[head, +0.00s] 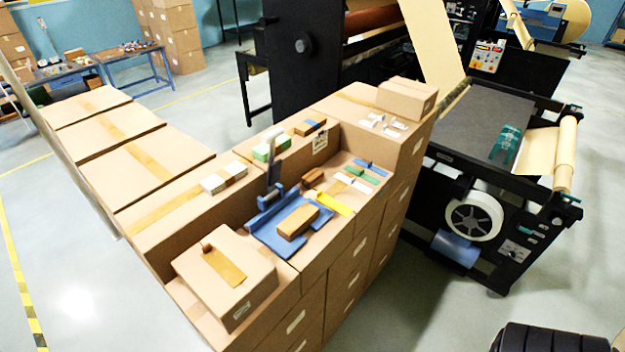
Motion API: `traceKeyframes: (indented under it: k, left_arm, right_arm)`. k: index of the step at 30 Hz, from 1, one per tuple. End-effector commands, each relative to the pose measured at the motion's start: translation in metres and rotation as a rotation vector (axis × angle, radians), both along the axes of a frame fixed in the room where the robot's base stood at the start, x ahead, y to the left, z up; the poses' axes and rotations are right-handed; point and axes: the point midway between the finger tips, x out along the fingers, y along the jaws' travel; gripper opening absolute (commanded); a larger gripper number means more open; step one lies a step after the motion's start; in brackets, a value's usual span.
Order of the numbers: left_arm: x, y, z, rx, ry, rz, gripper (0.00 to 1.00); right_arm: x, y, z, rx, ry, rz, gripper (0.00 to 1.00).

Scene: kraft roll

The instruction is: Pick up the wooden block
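A wooden block (298,222), light brown and oblong, lies on a blue tray or sheet (268,235) on top of the stacked cartons, near the middle of the head view. Its top and near side are clear to see, and nothing covers it. A smaller, darker brown piece (313,177) lies farther back, beside a yellow strip (334,203). Neither of my grippers shows in the head view, and no gripper touches the block.
A blue tool with an upright grey post (272,180) stands just behind the block. A carton (226,272) rises at the near left. Higher cartons (352,110) stand behind. A black machine (470,160) stands to the right. A black ribbed shape (550,339) fills the bottom right corner.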

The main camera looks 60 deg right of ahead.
Motion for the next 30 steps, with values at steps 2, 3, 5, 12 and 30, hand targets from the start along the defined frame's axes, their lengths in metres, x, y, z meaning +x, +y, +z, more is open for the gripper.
traceKeyframes:
  k: [2, 3, 5, 12, 30]
  left_arm:
    - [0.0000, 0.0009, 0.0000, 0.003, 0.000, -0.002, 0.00]
    - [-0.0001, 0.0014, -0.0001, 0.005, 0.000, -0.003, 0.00]
    - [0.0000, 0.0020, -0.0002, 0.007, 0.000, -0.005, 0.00]
    - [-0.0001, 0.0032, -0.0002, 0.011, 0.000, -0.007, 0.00]
    - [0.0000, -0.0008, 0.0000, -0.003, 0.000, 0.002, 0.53]
  right_arm:
    - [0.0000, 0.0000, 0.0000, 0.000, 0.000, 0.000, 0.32]
    - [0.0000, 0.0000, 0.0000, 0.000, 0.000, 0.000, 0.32]
    - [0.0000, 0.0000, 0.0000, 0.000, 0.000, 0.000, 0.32]
    - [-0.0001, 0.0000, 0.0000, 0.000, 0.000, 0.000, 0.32]
    - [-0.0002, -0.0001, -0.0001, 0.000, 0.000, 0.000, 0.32]
